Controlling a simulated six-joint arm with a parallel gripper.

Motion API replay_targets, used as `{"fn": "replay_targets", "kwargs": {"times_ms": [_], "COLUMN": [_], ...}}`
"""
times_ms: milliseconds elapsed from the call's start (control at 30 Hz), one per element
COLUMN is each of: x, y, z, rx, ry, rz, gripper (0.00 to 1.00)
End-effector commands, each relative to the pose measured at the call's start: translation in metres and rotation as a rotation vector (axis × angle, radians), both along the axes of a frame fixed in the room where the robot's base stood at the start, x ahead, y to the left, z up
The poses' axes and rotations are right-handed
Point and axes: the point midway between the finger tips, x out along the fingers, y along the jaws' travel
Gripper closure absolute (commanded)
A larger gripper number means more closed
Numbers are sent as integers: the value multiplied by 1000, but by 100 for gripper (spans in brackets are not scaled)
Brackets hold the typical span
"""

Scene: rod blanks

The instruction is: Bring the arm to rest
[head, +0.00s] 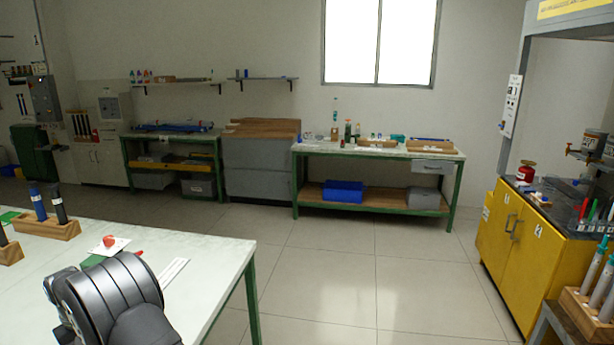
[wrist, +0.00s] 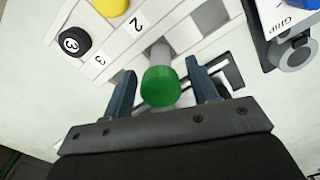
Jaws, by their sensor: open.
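My gripper (wrist: 161,68) shows in the wrist view with its two blue fingers apart. A rod with a green cap (wrist: 161,86) and a grey shaft is between the fingers, with gaps visible on both sides. The rod's shaft meets a white numbered board (wrist: 120,45). In the head view my dark arm stands over the near table (head: 195,247) at lower left. My gripper's fingers are not visible there.
The wrist view shows a black cap marked 3 (wrist: 75,42), a yellow cap (wrist: 110,6) and a grey ring-ended part (wrist: 292,55) nearby. In the head view, a wooden block (head: 48,230) holds upright rods. Open floor (head: 330,270) lies right of the table.

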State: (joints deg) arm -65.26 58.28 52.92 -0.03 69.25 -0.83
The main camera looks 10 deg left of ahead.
Motion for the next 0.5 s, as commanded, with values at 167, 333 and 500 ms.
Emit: {"fn": "replay_targets", "kwargs": {"times_ms": [167,333,500], "x": [1,1,1], "y": [2,3,3], "z": [45,79,113], "rx": [10,10,11], "ry": [-4,-4,-5], "rz": [0,0,0], "gripper": [46,46,46]}}
